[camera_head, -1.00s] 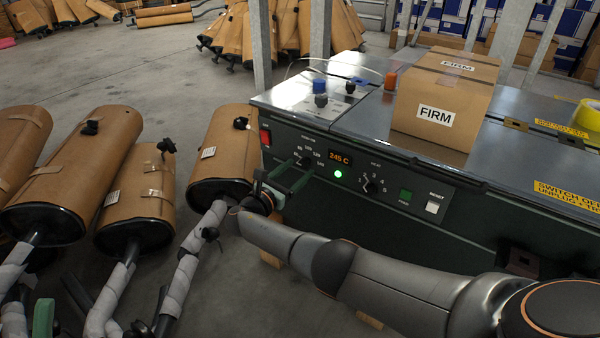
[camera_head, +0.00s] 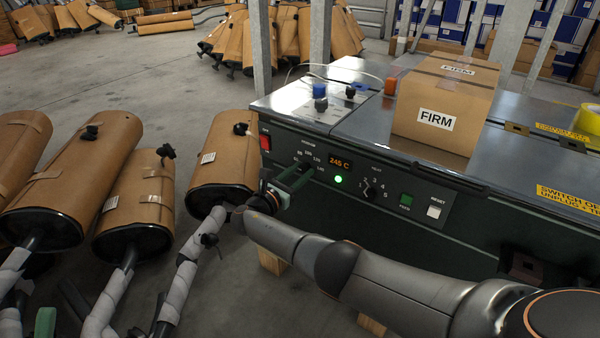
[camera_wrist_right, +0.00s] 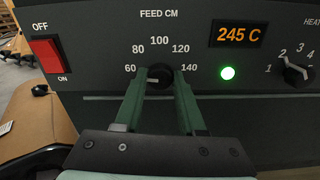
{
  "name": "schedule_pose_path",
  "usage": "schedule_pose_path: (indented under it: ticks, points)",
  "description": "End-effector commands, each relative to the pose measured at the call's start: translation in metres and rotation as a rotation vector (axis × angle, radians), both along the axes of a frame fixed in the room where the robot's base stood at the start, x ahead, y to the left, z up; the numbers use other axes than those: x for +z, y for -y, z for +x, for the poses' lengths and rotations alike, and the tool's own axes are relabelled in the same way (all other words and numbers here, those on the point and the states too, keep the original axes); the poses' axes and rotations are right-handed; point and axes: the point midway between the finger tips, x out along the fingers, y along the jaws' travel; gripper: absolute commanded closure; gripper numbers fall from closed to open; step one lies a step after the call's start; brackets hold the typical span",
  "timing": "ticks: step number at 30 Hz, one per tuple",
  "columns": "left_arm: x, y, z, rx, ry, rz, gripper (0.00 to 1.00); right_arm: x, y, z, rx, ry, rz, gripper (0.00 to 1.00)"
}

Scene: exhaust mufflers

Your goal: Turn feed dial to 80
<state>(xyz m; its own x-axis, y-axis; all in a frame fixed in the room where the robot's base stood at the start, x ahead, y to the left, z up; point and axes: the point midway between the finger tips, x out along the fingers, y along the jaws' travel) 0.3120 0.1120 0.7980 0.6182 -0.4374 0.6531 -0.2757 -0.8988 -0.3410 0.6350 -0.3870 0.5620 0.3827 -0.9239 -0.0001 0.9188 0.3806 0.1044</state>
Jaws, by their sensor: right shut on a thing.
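The feed dial (camera_wrist_right: 160,75) is a small black knob on the dark machine panel, under a FEED CM scale from 60 to 140. Its pale pointer mark points left, near 60. My right gripper (camera_wrist_right: 160,80) is shut on the dial, with one green finger at each side of it. In the head view my right gripper (camera_head: 300,178) reaches the panel from the front and its fingers hide most of the dial. A green piece (camera_head: 45,321) at the lower left edge looks like a finger of my left gripper; its opening cannot be judged.
The red power switch (camera_wrist_right: 48,57) is left of the dial. The 245 C display (camera_wrist_right: 239,34), lit green lamp (camera_wrist_right: 228,73) and heat dial (camera_wrist_right: 297,72) are to its right. A FIRM box (camera_head: 440,110) sits on the machine.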

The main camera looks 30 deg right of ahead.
Motion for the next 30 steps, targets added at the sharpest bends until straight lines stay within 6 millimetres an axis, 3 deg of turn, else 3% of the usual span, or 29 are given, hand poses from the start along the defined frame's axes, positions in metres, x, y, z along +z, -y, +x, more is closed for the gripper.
schedule_pose_path:
  ticks: [4,17,30]
  points:
    - [-0.0001,0.0000,0.0000,0.000,0.000,0.000,0.50,-0.0004,-0.0005,-0.0002,0.000,0.000,0.000,1.00]
    - [-0.0001,-0.0002,0.0001,0.001,-0.001,0.000,0.50,-0.0006,-0.0008,-0.0002,0.000,0.036,0.016,1.00]
    - [-0.0004,-0.0005,0.0003,0.002,0.000,0.000,0.50,-0.0006,-0.0009,-0.0003,0.000,0.317,0.131,1.00]
